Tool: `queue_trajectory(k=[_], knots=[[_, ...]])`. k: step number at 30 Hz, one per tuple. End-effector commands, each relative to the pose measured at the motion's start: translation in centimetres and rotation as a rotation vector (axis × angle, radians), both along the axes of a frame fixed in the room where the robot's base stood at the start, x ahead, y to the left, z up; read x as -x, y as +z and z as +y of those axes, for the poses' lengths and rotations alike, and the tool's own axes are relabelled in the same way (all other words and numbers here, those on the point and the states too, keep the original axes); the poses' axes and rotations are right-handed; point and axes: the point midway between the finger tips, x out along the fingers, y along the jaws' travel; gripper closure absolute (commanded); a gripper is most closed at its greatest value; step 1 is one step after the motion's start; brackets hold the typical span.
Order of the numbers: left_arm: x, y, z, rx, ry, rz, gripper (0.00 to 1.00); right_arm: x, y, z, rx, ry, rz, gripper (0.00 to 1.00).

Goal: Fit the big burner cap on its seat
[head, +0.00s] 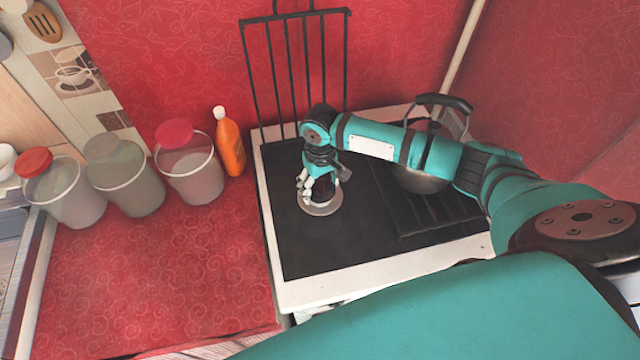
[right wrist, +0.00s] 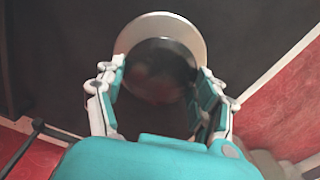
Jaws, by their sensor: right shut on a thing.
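My right gripper (head: 319,188) points down over the left part of the black hob (head: 300,250). In the right wrist view its two fingers (right wrist: 160,73) are on either side of a dark round disc, which looks like the big burner cap (right wrist: 158,88), and are shut on it. A silvery ring, which looks like the seat (right wrist: 160,22), shows around the far side of the cap; it also shows under the gripper in the head view (head: 320,213). I cannot tell whether the cap touches the seat or is just above it. My left gripper is not in view.
A kettle (head: 424,183) stands on a dark grate at the hob's right, beneath my right arm. Another grate (head: 297,70) stands upright behind the hob. An orange bottle (head: 231,147) and several jars (head: 190,177) line the red counter to the left. The counter's front is clear.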

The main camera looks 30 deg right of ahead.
Motion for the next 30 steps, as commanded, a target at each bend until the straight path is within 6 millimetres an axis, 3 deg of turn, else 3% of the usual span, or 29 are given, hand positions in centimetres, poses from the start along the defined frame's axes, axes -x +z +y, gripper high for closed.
queue_trajectory(k=[30], knots=[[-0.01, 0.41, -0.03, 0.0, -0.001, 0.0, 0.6, -0.01, -0.71, 0.01, 0.0, 0.0, 0.0, 0.73]])
